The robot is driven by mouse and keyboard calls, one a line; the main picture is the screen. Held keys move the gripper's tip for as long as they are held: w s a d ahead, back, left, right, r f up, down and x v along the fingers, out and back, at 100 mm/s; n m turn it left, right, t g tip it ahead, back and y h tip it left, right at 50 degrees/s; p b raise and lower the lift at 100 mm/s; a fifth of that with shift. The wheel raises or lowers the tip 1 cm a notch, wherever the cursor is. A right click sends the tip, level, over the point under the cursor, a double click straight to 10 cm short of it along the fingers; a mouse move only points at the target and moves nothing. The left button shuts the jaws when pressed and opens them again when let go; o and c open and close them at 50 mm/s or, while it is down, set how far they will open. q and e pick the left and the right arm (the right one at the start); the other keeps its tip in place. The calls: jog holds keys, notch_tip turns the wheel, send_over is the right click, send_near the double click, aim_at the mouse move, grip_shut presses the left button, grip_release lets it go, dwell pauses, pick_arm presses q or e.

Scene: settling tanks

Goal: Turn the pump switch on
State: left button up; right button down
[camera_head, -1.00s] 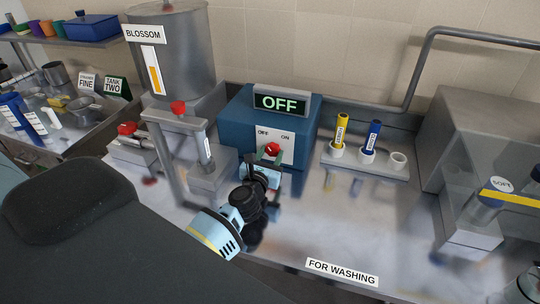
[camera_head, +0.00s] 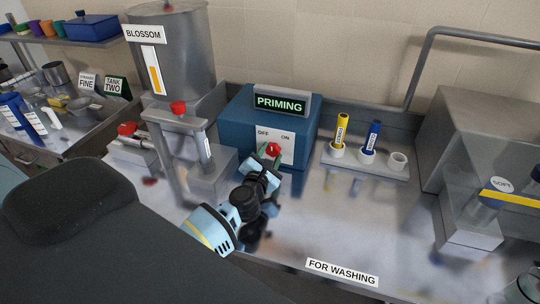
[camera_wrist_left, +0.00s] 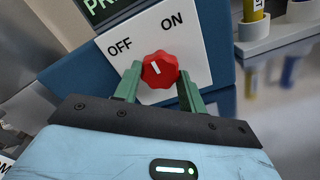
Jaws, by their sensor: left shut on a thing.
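The pump switch is a red knob (camera_head: 273,149) on a white plate (camera_head: 288,156) marked OFF on the left and ON on the right. The plate is on the front of a blue box (camera_head: 236,120). The display (camera_head: 280,102) on top reads PRIMING in green. My left gripper (camera_head: 270,153) is shut on the knob. In the left wrist view its green fingers stand on either side of the red knob (camera_wrist_left: 160,70). The knob's white mark points between OFF and ON. My right gripper is not in view.
A rack (camera_head: 365,167) with a yellow and a blue tube stands right of the box. A metal stand (camera_head: 180,124) with a red top is close on the left, by the BLOSSOM tank (camera_head: 185,50). The counter by the FOR WASHING label (camera_head: 342,273) is mostly clear.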

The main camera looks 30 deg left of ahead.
pick_arm(q)
jog(key=m, duration=0.3)
jog(key=shift+m, duration=2.1)
jog(key=o, duration=1)
jog(key=shift+s+d, duration=0.1)
jog(key=shift+s, duration=0.5)
jog(key=shift+v, duration=3.35)
